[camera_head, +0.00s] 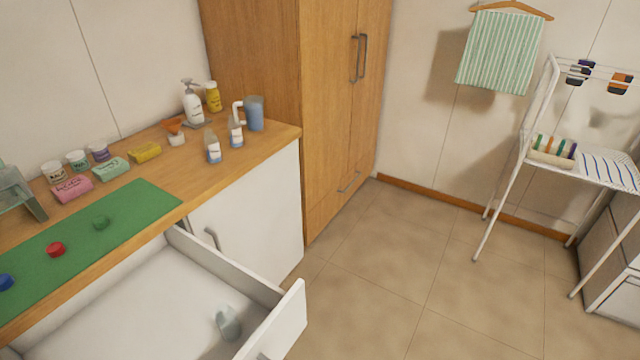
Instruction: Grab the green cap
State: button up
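The green cap (101,222) is a small round cap on the green mat (140,205), near the mat's right part. It is close in colour to the mat. A red cap (56,249) lies to its left on the same mat, and a blue cap (6,282) lies further left at the picture's edge. The caps stand apart from one another. My gripper is not in view.
An open white drawer (290,320) juts out below the counter, with a clear container (228,322) inside. Soap bars, jars, bottles and a blue mug (255,112) stand along the counter's back. A tall wooden cabinet (330,100) and a drying rack (500,190) stand beyond. The floor between is clear.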

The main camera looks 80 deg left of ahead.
aim_at(101, 221)
jog(key=i, duration=1.25)
jog(key=u, duration=2.65)
jog(key=i, duration=1.95)
jog(key=u, duration=1.95)
jog(key=i, duration=0.5)
jog(key=u, duration=1.1)
